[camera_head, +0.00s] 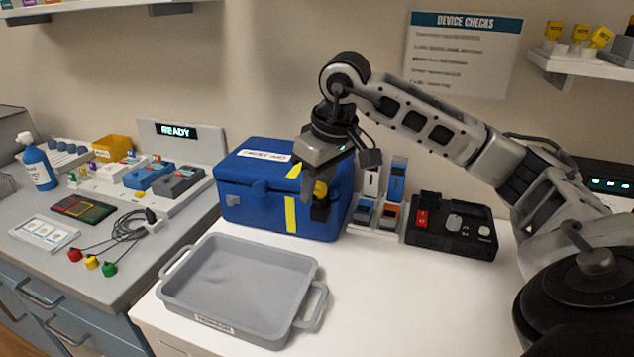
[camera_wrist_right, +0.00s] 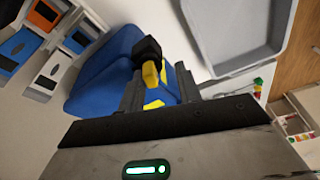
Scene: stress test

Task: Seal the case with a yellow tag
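The blue case (camera_head: 262,200) stands closed at the back of the white bench, with a white label on its lid and yellow stripes. It also shows in the right wrist view (camera_wrist_right: 95,80). My right gripper (camera_head: 316,186) points down at the case's front. A yellow tag (camera_head: 320,189) is between its fingers, with a black piece at its lower end. In the right wrist view the yellow tag (camera_wrist_right: 151,74) lies between the fingertips, close to the left one. I cannot tell whether the fingers grip it or whether the black piece is fixed to the case. My left gripper is not in view.
A grey tray (camera_head: 235,285) lies in front of the case. A card holder (camera_head: 380,212) and a black device (camera_head: 450,228) stand right of it. More yellow tags (camera_head: 581,32) sit on the upper right shelf. The bench's front right is clear.

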